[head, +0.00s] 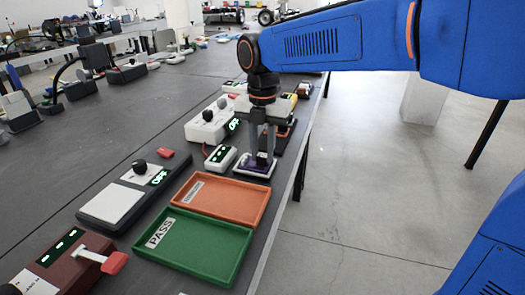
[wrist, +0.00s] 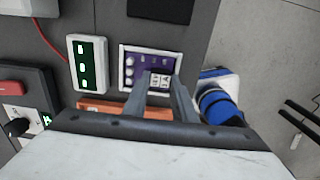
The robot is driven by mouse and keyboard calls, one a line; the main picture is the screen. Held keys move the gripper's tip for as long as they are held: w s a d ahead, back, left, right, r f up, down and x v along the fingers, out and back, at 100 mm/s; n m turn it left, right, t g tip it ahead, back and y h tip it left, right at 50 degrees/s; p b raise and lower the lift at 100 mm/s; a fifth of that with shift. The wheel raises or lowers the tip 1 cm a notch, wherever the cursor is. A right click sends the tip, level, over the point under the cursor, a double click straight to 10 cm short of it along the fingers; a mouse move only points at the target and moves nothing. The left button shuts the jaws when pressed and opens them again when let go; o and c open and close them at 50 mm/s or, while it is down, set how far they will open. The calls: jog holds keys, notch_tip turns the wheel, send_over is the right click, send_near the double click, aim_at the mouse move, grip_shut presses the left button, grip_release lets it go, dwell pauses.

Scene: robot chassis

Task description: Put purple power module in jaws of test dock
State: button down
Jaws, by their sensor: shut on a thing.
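The purple power module (head: 253,167) sits low at the table's right edge, just beyond the orange tray. In the wrist view the purple module (wrist: 134,66) shows a purple face with small knobs and a white label, framed by a white rim. My gripper (head: 262,158) points straight down and is shut on the module; its fingers (wrist: 161,88) reach the label area in the wrist view. I cannot tell whether the white rim is part of the module or a holder beneath it. No test dock jaws can be identified with certainty; a dark red device (head: 62,262) with a red-handled lever stands at the lower left.
A small white box with green lights (head: 221,157) stands close left of the module. The orange tray (head: 222,198) and green PASS tray (head: 197,243) lie nearer. A grey OFF unit (head: 125,196) and white knob box (head: 208,121) stand left. Open floor lies right.

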aim_at(263, 156)
jog(key=c, duration=1.5)
grip_release()
jog(key=shift+o, duration=0.2)
notch_tip(263, 156, up, 12)
jog(key=s+d+f+m+t, duration=0.1)
jog(key=s+d+f+m, duration=0.35)
jog(key=d+m, duration=0.4)
jog(key=s+d+f+m+t, duration=0.1)
jog(key=s+d+f+m, duration=0.3)
jog(key=d+m, duration=0.45)
jog(key=s+d+f+m+t, duration=0.2)
jog(key=s+d+f+m, duration=0.8)
jog(key=m, duration=0.5)
notch_tip(263, 156, down, 2)
jog(key=shift+s+t, duration=0.4)
jog(key=shift+s, duration=0.7)
